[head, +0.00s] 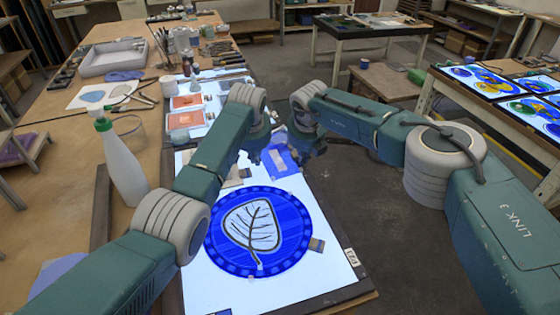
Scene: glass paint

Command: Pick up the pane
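A round blue glass pane (292,218) with a pale leaf outlined in dark lines lies flat on the lit white panel (322,278) in front of me. My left gripper (262,153) hangs beyond the pane's far edge, near a blue piece (283,158) on the panel. My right gripper (308,145) is close to its right, by the panel's far right edge. Both grippers are apart from the round pane. Their fingers are small and dark, partly hidden by my wrists, so their opening is unclear.
Orange pieces (186,120) lie on a lit area behind. A grey tray (113,58) sits farther back. Another table with painted panes (478,80) is at the right.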

